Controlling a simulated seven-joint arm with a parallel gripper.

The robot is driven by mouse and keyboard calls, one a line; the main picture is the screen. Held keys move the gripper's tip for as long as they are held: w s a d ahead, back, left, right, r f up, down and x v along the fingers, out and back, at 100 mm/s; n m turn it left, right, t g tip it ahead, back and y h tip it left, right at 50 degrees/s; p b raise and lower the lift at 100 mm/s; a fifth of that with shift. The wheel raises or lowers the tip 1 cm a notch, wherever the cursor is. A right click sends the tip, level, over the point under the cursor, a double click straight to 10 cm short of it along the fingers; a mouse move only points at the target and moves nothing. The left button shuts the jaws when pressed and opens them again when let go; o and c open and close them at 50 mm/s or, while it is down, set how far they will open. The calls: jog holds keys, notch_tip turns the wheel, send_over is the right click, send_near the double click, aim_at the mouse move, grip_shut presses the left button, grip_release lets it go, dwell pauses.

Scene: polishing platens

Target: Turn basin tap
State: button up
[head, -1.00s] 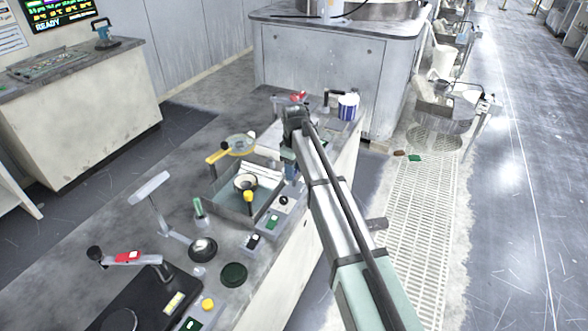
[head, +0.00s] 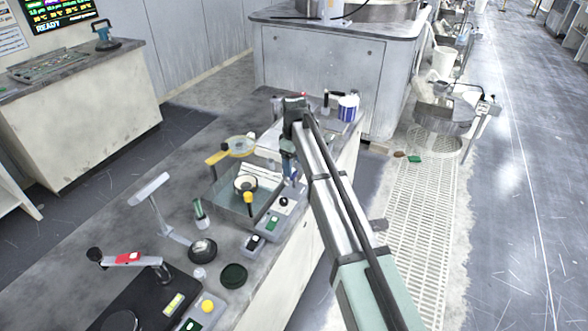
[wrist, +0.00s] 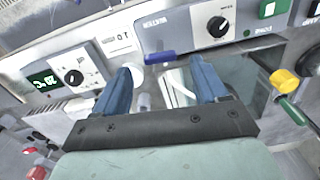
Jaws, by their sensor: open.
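The steel basin (head: 228,203) with water in it stands on the bench in the head view. Its rim and water also show at the right of the wrist view (wrist: 245,72). A small blue bar (wrist: 160,58), which looks like the tap's handle, lies just ahead of and between my fingertips. A pale curved tube (wrist: 178,88), perhaps the spout, shows between the fingers. My gripper (wrist: 164,70) is open, with one blue finger on each side and no clear contact. In the head view my gripper (head: 289,170) points down at the basin's far right corner, and my arm hides the tap.
Control boxes with dials (wrist: 72,77) and (wrist: 218,28) stand close to the fingers. A yellow-handled sieve (head: 238,147), a white-and-blue tub (head: 348,108) and a lamp-like stand (head: 150,190) are on the bench.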

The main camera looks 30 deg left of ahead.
aim_at(294, 173)
notch_tip(294, 173, up, 11)
jog(key=shift+f, duration=0.2)
dwell(0.6)
jog(key=d+f+m+g, duration=0.1)
jog(key=d+f+m, duration=0.1)
jog(key=d+f, duration=0.65)
jog(key=d+f+m, duration=0.2)
jog(key=d+f, duration=0.4)
jog(key=f, duration=0.6)
jog(key=s+d+f+m+g+h, duration=0.15)
jog(key=s+d+f, duration=0.25)
jog(key=d+f, duration=0.55)
jog(key=s+d+f+m+g, duration=0.1)
jog(key=s+d+f+m, duration=0.25)
jog(key=d+f, duration=0.55)
jog(key=s+d+f+m, duration=0.1)
jog(key=s+d+f, duration=0.6)
jog(key=s+f, duration=0.15)
jog(key=s+d+f+m+g, duration=0.1)
jog(key=s+d+f+m, duration=0.1)
jog(key=s, duration=0.7)
jog(key=s+d+f+m+g+y, duration=0.1)
jog(key=s+d+f+m, duration=0.1)
jog(key=s+d+f, duration=0.2)
jog(key=s+d+f+m+g, duration=0.1)
jog(key=s+d+f+m, duration=0.2)
jog(key=s+d, duration=0.4)
jog(key=s, duration=0.8)
jog(key=shift+d, duration=0.15)
